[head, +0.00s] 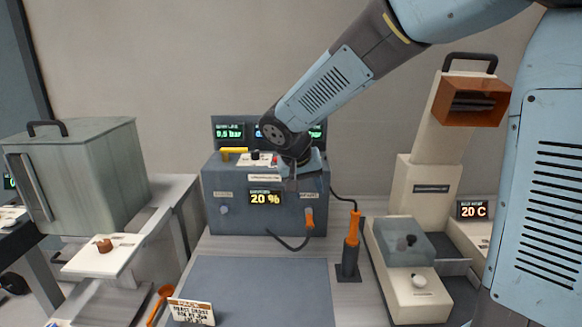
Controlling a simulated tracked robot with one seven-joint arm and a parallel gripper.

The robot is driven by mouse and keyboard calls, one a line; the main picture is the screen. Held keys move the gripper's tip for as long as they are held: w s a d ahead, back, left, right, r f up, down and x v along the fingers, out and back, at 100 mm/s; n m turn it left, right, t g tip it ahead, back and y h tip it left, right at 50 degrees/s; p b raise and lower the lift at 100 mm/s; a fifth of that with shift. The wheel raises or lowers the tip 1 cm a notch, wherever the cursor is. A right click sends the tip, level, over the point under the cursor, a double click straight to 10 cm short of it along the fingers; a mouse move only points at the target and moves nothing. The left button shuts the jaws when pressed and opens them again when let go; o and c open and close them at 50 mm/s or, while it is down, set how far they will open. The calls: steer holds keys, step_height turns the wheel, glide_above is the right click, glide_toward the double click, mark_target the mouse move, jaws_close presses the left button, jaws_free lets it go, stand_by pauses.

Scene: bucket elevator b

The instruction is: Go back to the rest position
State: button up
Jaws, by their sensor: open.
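My gripper (291,178) points down in front of the upper right face of the grey-blue control box (225,190). It is open, and nothing shows between its fingers. My arm reaches in from the upper right and hides part of the box's top and of the display panel behind it. I cannot tell whether the fingertips touch the box. The box's small display (265,198) reads 20 %.
A bucket elevator (431,175) with an orange outlet stands at the right. An orange-handled tool (351,243) stands upright in a dark holder. A grey lidded bin (85,175) is at the left. A dark mat (255,290) lies clear in front, beside a small sign (191,311).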

steer(key=s+d+r+y, duration=0.1)
steer(key=s+d+r, duration=0.1)
steer(key=s+d, duration=0.4)
steer(key=s+d+r+y, duration=0.1)
steer(key=s+d+r, duration=0.2)
steer(key=s+d, duration=0.3)
steer(key=s+d+r+t+y, duration=0.1)
steer(key=s+d+r, duration=0.2)
steer(key=s+d, duration=0.3)
steer(key=s, duration=0.4)
steer(key=shift+s+d+r, duration=0.15)
steer(key=shift+d, duration=0.1)
steer(key=shift+c, duration=0.2)
